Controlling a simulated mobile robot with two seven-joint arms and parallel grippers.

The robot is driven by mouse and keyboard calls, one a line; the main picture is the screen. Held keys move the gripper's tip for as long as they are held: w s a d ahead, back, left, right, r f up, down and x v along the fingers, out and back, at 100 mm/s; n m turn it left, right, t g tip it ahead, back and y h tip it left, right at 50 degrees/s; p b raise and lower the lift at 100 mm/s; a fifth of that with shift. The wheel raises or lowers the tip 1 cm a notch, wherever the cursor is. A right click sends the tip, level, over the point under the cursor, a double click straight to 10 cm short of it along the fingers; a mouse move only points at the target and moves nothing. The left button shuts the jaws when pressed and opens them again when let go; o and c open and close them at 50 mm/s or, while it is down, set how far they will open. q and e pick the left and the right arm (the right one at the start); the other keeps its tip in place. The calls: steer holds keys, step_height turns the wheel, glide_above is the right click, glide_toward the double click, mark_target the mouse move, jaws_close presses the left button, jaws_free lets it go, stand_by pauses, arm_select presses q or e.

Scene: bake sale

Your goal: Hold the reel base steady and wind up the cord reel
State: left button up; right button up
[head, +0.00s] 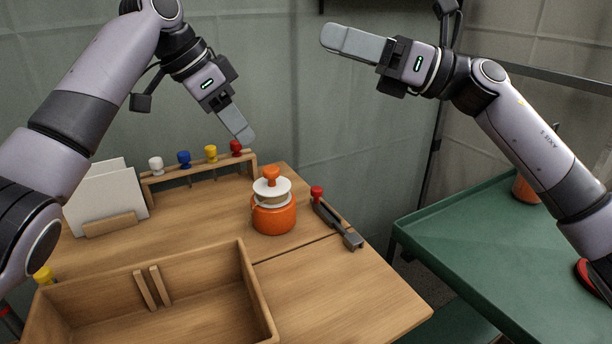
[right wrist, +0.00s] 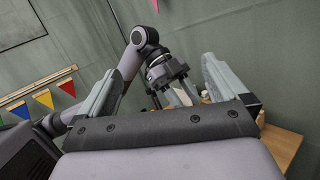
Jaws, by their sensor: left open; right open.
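The cord reel stands upright on the wooden table, with an orange base (head: 274,216), a white spool (head: 272,187) and an orange knob (head: 271,174) on top. My left gripper (head: 246,138) is above and behind the reel to its left, pointing down to the right, empty and apart from it. My right gripper (head: 335,40) is high up to the right of the reel, pointing left, open and empty. In the right wrist view its two fingers (right wrist: 160,85) stand apart with nothing between them, and my left arm shows beyond. The cord's free end cannot be made out.
A dark lever with a red knob (head: 317,193) lies right of the reel. A wooden rack (head: 160,192) with coloured knobs stands behind. White cards (head: 103,195) stand at left, an open wooden box (head: 250,290) in front. A green table (head: 480,245) is at right.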

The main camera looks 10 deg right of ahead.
steer(key=w+a+f+h, duration=0.3)
steer(key=f, duration=0.8)
steer(key=h, duration=0.5)
glide_toward(273, 199)
steer(key=shift+n, duration=0.4)
steer(key=w+a+f, duration=0.1)
steer(key=w+f, duration=0.1)
steer(key=w, duration=0.1)
steer(key=w+a+f, duration=0.1)
steer(key=w+f, duration=0.1)
steer(key=shift+a, duration=0.35)
steer(key=shift+x, duration=3.4)
steer(key=shift+s, duration=0.1)
